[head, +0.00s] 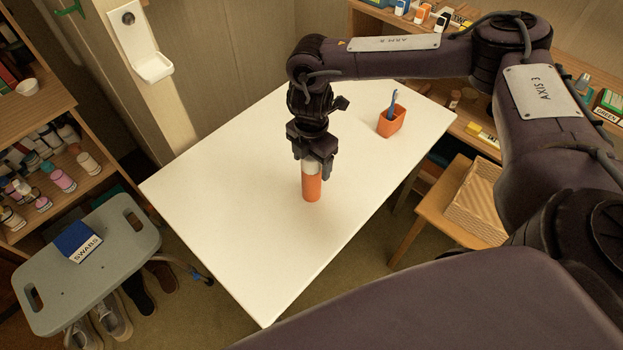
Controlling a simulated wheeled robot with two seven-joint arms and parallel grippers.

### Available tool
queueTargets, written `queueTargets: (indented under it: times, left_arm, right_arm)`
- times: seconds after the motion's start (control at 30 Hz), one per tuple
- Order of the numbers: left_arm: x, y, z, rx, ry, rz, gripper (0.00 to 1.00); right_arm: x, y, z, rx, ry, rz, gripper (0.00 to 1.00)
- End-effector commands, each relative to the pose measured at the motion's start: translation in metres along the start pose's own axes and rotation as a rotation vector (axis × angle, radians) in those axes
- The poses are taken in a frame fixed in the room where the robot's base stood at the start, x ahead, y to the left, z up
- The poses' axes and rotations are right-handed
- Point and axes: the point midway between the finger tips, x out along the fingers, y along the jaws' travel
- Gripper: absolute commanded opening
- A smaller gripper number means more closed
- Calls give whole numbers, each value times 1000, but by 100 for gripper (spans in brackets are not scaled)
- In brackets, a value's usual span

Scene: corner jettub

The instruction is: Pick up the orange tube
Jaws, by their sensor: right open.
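The orange tube (312,188) stands upright near the middle of the white table (235,230). Its top is pale or white. My right gripper (313,171) points down over the tube from above, with its fingers open around or just beside the tube's upper end. I cannot tell whether the fingers touch it. My left gripper is not in view.
An orange cup (391,121) with a blue toothbrush (392,103) stands toward the table's back right. A grey stool (90,262) holds a blue and white swabs box (79,241). Shelves flank the table. The table's left and front are clear.

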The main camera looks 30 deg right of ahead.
Motion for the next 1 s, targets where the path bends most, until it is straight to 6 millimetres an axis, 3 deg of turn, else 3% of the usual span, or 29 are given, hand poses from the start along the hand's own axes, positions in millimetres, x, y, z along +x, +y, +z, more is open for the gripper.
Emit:
queueTargets:
  times: [0.27, 0.73, 1.0]
  left_arm:
    - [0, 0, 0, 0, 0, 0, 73]
    - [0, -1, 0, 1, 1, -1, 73]
    - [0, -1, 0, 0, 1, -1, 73]
  right_arm:
    - [3, 0, 0, 0, 0, 1, 69]
    - [2, 1, 0, 0, 0, 2, 8]
    - [0, 1, 0, 0, 0, 3, 7]
